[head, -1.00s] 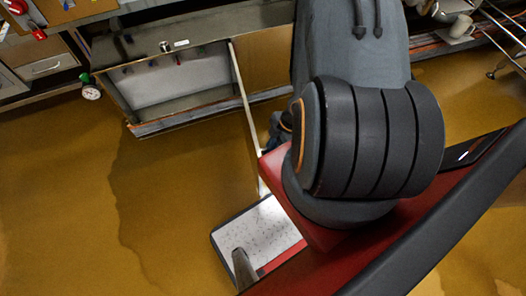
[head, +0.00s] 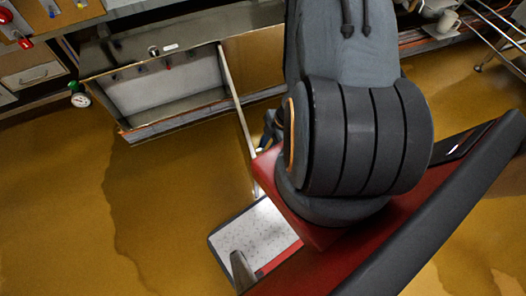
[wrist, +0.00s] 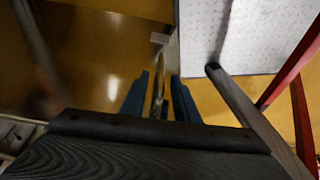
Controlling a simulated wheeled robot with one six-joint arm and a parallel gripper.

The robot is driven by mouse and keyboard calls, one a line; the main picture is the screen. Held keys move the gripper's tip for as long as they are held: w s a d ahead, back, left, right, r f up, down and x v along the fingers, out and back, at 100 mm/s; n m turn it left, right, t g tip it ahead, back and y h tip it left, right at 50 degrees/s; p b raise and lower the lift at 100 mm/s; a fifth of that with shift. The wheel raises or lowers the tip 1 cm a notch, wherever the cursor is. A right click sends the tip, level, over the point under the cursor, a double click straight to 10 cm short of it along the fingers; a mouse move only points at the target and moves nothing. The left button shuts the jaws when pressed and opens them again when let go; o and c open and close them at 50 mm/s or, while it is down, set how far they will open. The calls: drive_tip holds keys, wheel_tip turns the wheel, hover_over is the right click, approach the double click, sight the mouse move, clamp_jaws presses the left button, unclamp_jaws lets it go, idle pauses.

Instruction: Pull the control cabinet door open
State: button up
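The control cabinet (head: 160,115) stands low at the upper left in the head view, its front open and its pale inside showing. Its door (head: 236,95) stands swung well out, seen nearly edge-on as a thin bright strip. In the wrist view the door's shiny face (wrist: 100,55) fills the upper left and mirrors the floor. A slim metal handle (wrist: 158,88) runs between the blue fingers of my gripper (wrist: 159,97), which appear closed about it. In the head view my arm hides most of the gripper and the handle.
A bench with drawers (head: 35,75) and a small gauge (head: 80,99) are left of the cabinet. The brown floor (head: 60,200) at left is clear.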

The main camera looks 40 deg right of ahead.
drive_tip(key=v, duration=0.6)
drive_tip(key=shift+d+r, duration=0.2)
drive_tip(key=shift+r, duration=0.05)
idle(0.3)
drive_tip(key=w+d+r+m+h, duration=0.2)
drive_tip(key=w+r+m+h, duration=0.45)
drive_tip(key=r, duration=0.85)
drive_tip(key=s+a+r+m+y, duration=0.1)
drive_tip(key=a+r+m+y, duration=0.1)
drive_tip(key=a+r+m, duration=0.6)
drive_tip(key=a+r, duration=0.6)
drive_tip(key=r, duration=0.1)
drive_tip(key=shift+s+g, duration=0.3)
drive_tip(key=shift+s, duration=0.1)
drive_tip(key=shift+m, duration=0.25)
